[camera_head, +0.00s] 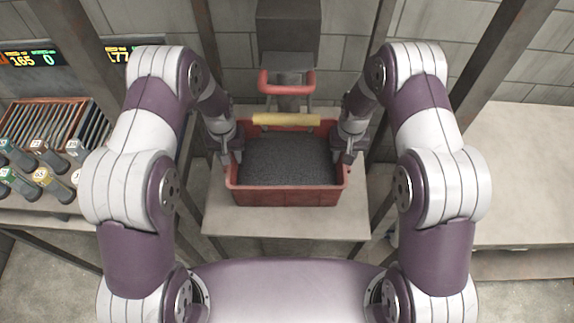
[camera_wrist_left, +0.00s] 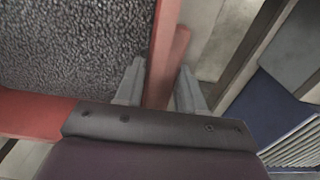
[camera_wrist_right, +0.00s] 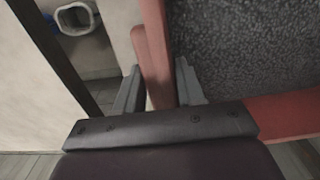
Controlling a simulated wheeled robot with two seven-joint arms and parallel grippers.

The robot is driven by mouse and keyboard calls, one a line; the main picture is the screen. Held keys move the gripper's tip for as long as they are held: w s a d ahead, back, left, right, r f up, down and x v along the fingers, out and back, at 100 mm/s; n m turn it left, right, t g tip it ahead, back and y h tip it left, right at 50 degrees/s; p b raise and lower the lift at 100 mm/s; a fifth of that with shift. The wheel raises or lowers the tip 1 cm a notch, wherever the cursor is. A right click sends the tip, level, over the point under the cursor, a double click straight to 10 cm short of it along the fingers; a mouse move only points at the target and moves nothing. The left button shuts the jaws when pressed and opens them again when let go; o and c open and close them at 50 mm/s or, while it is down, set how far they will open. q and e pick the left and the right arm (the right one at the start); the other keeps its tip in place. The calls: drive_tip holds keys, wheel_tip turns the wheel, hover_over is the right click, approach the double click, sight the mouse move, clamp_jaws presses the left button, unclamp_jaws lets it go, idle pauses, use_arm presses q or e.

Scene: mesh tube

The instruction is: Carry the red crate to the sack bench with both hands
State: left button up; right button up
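The red crate (camera_head: 285,196) is full of dark grey granules (camera_head: 288,160) and sits level at the middle of the head view, over a pale bench. My left gripper (camera_head: 228,153) is at its left side; in the left wrist view its fingers (camera_wrist_left: 160,85) lie either side of the red side wall and grip strip, with almost no gap. My right gripper (camera_head: 348,153) is at the right side; in the right wrist view its fingers (camera_wrist_right: 160,88) close the same way on the opposite side. Whether the crate's base touches the bench is hidden. I cannot identify the sack bench.
A pale bench (camera_head: 285,222) lies under the crate. A grey machine (camera_head: 288,70) with a red handle (camera_head: 286,84) and a yellow bar (camera_head: 287,120) stands behind it. Steel posts stand on both sides.

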use_arm(q)
clamp_jaws()
use_arm(e)
clamp_jaws()
use_arm(q)
drive_tip(key=shift+d, duration=0.1)
use_arm(e)
drive_tip(key=shift+a, duration=0.1)
idle(0.7)
